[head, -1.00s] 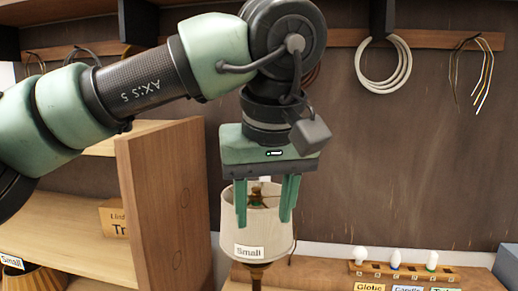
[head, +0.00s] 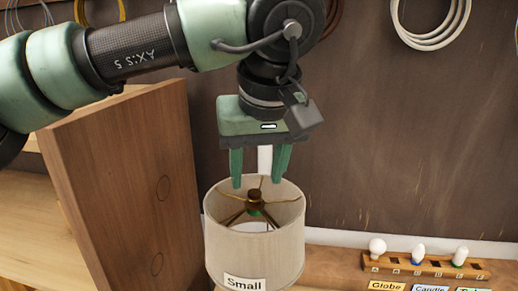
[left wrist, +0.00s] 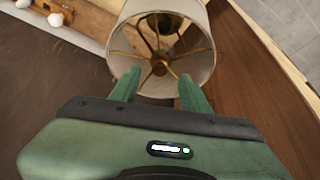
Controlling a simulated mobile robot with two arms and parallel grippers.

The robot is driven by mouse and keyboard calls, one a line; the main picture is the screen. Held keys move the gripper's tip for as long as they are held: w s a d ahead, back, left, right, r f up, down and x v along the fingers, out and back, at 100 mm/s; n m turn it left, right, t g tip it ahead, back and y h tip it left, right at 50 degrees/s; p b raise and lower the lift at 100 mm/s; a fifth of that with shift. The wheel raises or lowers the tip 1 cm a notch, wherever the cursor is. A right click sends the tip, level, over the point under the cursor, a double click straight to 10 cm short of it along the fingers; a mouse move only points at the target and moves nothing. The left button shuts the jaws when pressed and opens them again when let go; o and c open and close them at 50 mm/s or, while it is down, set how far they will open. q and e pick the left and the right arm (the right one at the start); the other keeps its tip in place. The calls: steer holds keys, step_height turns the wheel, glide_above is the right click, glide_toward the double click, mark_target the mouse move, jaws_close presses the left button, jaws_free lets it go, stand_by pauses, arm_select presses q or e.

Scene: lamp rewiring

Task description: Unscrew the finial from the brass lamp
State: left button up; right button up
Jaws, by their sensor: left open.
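The lamp's cream fabric shade (head: 255,250) carries a "Small" label and stands upright, open at the top. Inside its rim, thin brass spokes meet at a small dark brass finial (head: 254,194) at the centre. The shade also shows in the left wrist view (left wrist: 203,58), with the finial (left wrist: 160,67) at the spokes' hub. My left gripper (head: 256,183) points down over the shade opening. Its green fingers are apart and empty, one on each side of the finial and seemingly just above it. The lamp's stem is mostly hidden by the shade. My right gripper is not in view.
A wooden panel (head: 125,185) stands close to the left of the shade. A wooden rack (head: 425,265) with several bulbs and labels sits at the right. A coiled white cable (head: 430,40) hangs on the dark back wall.

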mark_target(253, 192)
arm_select(q)
steer(key=p+x, duration=0.1)
steer(key=x, duration=0.2)
steer(key=shift+w+a+f, duration=0.1)
steer(key=shift+w+f, duration=0.15)
steer(key=shift+w, duration=0.1)
steer(key=shift+w+f, duration=0.15)
steer(key=shift+f, duration=0.2)
steer(key=shift+c, duration=0.6)
jaws_close()
steer(key=n, duration=0.2)
steer(key=n+y, duration=0.1)
steer(key=n, duration=0.1)
steer(key=shift+r+g+y+p, duration=0.15)
steer(key=shift+g+y+p, duration=0.15)
steer(key=shift+p, duration=0.1)
steer(key=n, duration=0.1)
steer(key=n+g+y+p, duration=0.1)
steer(key=n, duration=0.1)
steer(key=shift+d, duration=0.3)
steer(key=shift+n, duration=0.5)
steer(key=shift+a, duration=0.1)
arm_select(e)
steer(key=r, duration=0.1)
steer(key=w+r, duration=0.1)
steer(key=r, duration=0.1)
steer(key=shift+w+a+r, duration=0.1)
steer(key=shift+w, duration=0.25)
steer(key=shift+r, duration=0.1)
